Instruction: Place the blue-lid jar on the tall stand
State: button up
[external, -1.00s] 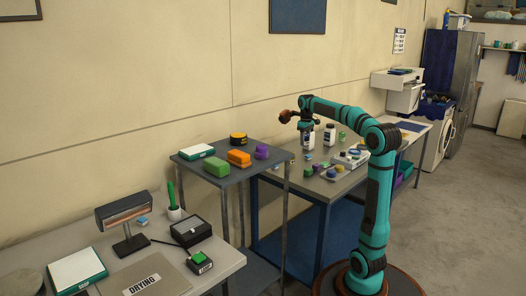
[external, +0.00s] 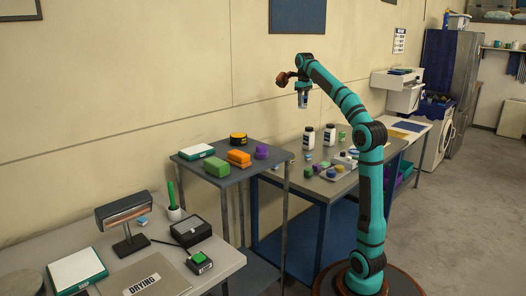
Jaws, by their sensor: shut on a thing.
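My gripper (external: 303,88) is raised high above the back of the workbench, pointing down. It is shut on a small whitish and blue jar (external: 303,100), which hangs upright below it, clear of the bench. The fingers hide its top, so its lid is hard to make out. A tall grey stand (external: 212,168) with thin legs is left of the bench, its top higher than the bench top. My gripper is to the right of this stand and above its level.
The stand top carries a green block (external: 216,168), an orange block (external: 239,158), a purple piece (external: 261,151), a black-and-yellow round item (external: 238,139) and a white-green box (external: 197,152). Two white bottles (external: 308,138) (external: 330,138) and a tray (external: 338,172) are on the workbench (external: 327,188).

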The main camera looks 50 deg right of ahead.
jog(key=w+a, duration=0.3)
jog(key=a, duration=3.7)
jog(key=shift+n, duration=0.3)
jog(key=f, duration=1.5)
jog(key=shift+w+d, duration=0.15)
jog(key=shift+w, duration=0.1)
jog(key=shift+f, duration=0.1)
jog(key=o, duration=1)
jog(key=shift+c, duration=0.2)
notch_tip(320, 180, up, 12)
